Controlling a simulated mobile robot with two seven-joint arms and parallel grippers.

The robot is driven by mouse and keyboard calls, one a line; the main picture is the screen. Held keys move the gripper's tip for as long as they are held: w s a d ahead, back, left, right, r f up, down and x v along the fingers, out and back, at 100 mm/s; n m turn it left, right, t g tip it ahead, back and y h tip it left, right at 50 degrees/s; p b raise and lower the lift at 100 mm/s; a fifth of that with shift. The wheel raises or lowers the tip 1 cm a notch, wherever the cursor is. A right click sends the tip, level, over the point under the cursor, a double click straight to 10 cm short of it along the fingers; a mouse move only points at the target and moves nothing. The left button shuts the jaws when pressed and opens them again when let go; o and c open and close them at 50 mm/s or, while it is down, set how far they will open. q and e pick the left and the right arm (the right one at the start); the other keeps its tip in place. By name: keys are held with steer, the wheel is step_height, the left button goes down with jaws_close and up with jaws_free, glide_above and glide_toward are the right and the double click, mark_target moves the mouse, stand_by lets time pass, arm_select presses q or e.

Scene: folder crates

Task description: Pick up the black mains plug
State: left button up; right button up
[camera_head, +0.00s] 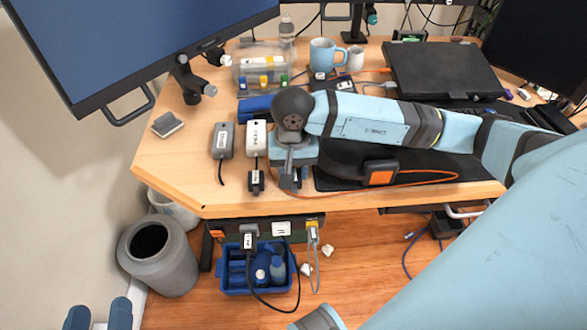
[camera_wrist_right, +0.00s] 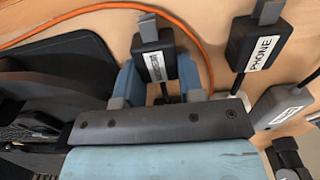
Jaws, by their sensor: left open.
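A black plug (camera_head: 249,240) with a white label sits upright at the power strip under the desk's front edge. A black cable hangs from it. My left gripper (camera_head: 99,316) is open and empty at the bottom left, with only its two blue fingertips showing, well left of the plug. My right gripper (camera_head: 290,182) is low at the desk's front edge, above and right of that plug. In the right wrist view its blue fingers (camera_wrist_right: 160,82) flank another labelled black plug (camera_wrist_right: 155,52) with a grey tip. I cannot tell whether they grip it.
A black PHONE plug (camera_wrist_right: 255,42) lies beside the right gripper. White (camera_head: 257,138) and grey (camera_head: 222,140) adapters lie on the desk. Below are a blue caddy (camera_head: 232,282), a grey bin (camera_head: 160,262) and loose cables. A monitor (camera_head: 130,45) overhangs the upper left.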

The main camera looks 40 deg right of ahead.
arm_select(q)
steer(key=shift+f, duration=0.45)
arm_select(e)
steer(key=shift+c, duration=0.8)
